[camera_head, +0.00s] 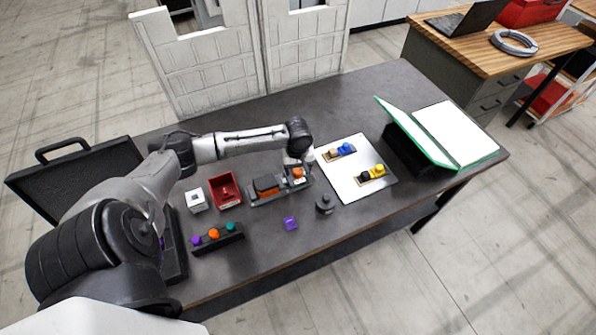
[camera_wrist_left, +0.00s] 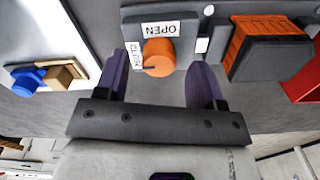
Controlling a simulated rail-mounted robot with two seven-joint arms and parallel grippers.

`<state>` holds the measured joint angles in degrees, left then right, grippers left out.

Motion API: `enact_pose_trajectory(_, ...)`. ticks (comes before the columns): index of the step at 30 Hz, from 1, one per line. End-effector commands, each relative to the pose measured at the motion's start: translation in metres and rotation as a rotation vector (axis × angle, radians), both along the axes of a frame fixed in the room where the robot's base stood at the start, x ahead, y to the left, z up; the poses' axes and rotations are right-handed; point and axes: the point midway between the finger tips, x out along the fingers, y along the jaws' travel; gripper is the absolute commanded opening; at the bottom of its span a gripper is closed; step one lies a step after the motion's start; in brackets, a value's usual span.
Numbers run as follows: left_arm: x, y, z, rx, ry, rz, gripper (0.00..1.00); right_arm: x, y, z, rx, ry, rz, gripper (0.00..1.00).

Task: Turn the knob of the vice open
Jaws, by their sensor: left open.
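The grey vice (camera_head: 262,197) stands on the dark table, with an orange and black block (camera_head: 267,184) in it. Its orange round knob (camera_head: 298,173) is at the right end. In the left wrist view the knob (camera_wrist_left: 160,52) sits beside an upside-down OPEN label (camera_wrist_left: 157,30) and a CLOSE label (camera_wrist_left: 134,56). A dark mark on the knob seems to point toward the CLOSE side. My left gripper (camera_wrist_left: 160,75) is open, its two purple fingers on either side of the knob with gaps. It hangs over the knob in the head view (camera_head: 298,161). My right gripper is not in view.
A red bin (camera_head: 224,190) and a white box (camera_head: 197,200) stand left of the vice. A strip of coloured buttons (camera_head: 216,238), a purple piece (camera_head: 290,223) and a dark round weight (camera_head: 325,204) lie in front. A pale plate (camera_head: 350,190) is to the right.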

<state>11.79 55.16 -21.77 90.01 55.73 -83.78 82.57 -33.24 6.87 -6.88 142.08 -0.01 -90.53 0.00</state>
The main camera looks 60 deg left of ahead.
Motion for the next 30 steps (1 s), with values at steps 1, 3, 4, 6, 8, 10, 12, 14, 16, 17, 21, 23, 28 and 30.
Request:
enact_pose_trajectory(1,0.0,-0.001,-0.006,-0.001,0.0,0.0,0.63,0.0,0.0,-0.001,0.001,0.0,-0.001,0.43)
enact_pose_trajectory(3,0.0,0.0,-0.011,-0.001,0.001,0.0,0.63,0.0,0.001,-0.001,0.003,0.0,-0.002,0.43)
enact_pose_trajectory(4,0.0,0.0,-0.013,-0.001,0.001,0.0,0.63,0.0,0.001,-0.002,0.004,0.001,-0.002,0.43)
enact_pose_trajectory(6,0.0,0.0,-0.016,0.0,0.0,0.0,0.63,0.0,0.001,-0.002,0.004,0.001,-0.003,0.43)
enact_pose_trajectory(8,0.0,0.0,-0.018,0.0,0.0,0.0,0.63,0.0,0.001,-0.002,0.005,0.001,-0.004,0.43)
enact_pose_trajectory(10,0.0,0.0,-0.019,0.0,0.0,-0.001,0.63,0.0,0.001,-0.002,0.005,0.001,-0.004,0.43)
enact_pose_trajectory(12,0.0,0.0,-0.019,0.0,0.0,-0.001,0.63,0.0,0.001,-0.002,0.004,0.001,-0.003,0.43)
enact_pose_trajectory(14,0.0,0.0,-0.019,0.0,0.0,-0.001,0.63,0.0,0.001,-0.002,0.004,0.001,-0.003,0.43)
enact_pose_trajectory(16,0.0,0.0,-0.019,0.0,0.0,-0.001,0.63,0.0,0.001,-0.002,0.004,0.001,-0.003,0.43)
enact_pose_trajectory(17,0.0,0.0,-0.019,0.0,0.0,-0.001,0.63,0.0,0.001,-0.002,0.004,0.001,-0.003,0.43)
enact_pose_trajectory(21,0.0,0.0,-0.019,0.0,0.0,-0.001,0.52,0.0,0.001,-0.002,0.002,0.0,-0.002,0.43)
enact_pose_trajectory(23,0.0,0.0,-0.019,0.0,0.0,-0.001,0.46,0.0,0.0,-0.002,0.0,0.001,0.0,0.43)
enact_pose_trajectory(28,0.0,0.0,-0.019,0.0,0.0,-0.001,0.3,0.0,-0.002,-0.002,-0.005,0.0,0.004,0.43)
enact_pose_trajectory(30,0.0,0.0,-0.019,0.0,0.0,-0.001,0.23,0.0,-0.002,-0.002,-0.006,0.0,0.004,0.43)
